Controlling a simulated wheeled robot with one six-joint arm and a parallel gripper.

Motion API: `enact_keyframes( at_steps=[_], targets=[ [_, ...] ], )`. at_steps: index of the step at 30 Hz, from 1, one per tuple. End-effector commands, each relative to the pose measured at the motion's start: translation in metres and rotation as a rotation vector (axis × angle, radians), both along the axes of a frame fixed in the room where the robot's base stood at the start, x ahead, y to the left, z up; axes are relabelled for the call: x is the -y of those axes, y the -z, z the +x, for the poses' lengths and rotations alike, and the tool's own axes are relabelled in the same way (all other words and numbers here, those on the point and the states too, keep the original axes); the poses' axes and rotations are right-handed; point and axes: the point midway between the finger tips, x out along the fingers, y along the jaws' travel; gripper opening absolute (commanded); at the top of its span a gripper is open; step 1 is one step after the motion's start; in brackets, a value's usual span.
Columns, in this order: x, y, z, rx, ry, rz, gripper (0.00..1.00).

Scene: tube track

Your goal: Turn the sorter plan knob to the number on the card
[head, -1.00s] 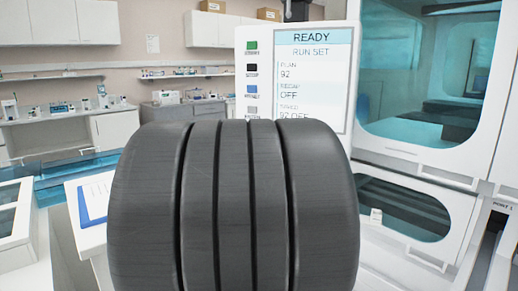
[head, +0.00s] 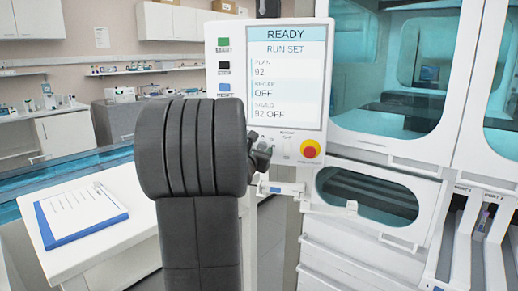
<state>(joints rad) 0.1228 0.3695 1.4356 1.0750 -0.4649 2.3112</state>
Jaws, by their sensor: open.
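The sorter's control panel (head: 325,140) stands upright at the centre. Its screen (head: 287,78) reads READY, RUN SET, PLAN 92, RECAP OFF, SAVED 92 OFF. My gripper (head: 262,156) is a small dark shape at the panel's lower left, just right of my thick dark arm, and it is open. The plan knob cannot be made out; my arm and gripper cover that part of the panel. I cannot tell whether the gripper touches a knob. A sheet on a blue clipboard (head: 115,216) lies on the white table at left; its writing is too small to read.
Green (head: 224,43), black (head: 224,66) and blue (head: 224,88) buttons line the panel's left side. A red stop button on yellow (head: 310,149) sits at its lower right. The white machine with teal windows (head: 395,65) fills the right. A white table (head: 95,262) stands at left.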

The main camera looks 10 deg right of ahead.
Motion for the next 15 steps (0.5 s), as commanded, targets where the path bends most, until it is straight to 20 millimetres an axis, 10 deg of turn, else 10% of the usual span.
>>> enact_keyframes(
  at_steps=[10,15],
  targets=[
    [0.0021,0.0002,0.0033,0.000,0.000,0.000,0.49],
    [0.0019,0.0002,0.0032,0.000,0.000,0.000,0.18]
  ],
)
